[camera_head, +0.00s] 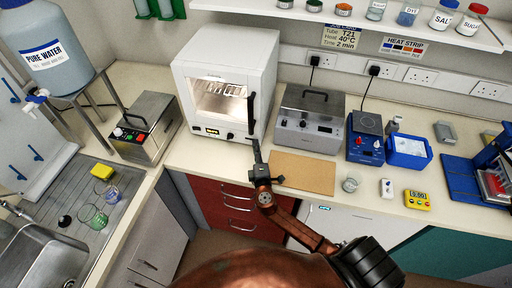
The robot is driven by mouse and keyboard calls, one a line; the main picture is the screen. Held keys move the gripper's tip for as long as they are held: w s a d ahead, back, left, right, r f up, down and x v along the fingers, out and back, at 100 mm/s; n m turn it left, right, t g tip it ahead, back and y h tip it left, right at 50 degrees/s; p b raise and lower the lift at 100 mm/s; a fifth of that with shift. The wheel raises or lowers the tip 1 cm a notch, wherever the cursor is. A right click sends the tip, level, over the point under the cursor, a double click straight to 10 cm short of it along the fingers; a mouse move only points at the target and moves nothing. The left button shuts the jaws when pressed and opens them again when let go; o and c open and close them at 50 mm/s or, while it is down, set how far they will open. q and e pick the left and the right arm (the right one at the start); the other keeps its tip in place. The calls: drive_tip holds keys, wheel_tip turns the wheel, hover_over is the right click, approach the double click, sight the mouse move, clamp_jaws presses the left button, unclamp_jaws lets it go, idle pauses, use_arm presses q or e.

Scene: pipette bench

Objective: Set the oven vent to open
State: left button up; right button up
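The white oven (262,62) stands at the back of the bench, left of centre. Its window (220,98) is lit, with a display (212,131) and a small dark knob (230,136) below. A black upright handle (251,108) is at the right of its front. I cannot make out the vent or its setting. My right gripper (257,150) reaches up from the lower right, just in front of the oven's lower right corner. Its fingers look narrow and close together; I see nothing held, and contact with the oven is unclear. My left gripper is out of view.
A steel box with a lid handle (310,122) stands right of the oven, and a steel unit with coloured buttons (146,126) stands left. A brown board (302,173) lies beside my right gripper. A blue device (366,138) and yellow timer (417,200) are further right.

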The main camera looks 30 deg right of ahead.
drive_tip(key=o, duration=0.4)
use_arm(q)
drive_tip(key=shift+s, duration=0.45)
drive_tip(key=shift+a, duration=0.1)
use_arm(e)
drive_tip(key=shift+s+a, duration=0.1)
drive_tip(key=v, duration=1.1)
drive_tip(key=shift+s+a, duration=0.1)
drive_tip(key=shift+s, duration=0.3)
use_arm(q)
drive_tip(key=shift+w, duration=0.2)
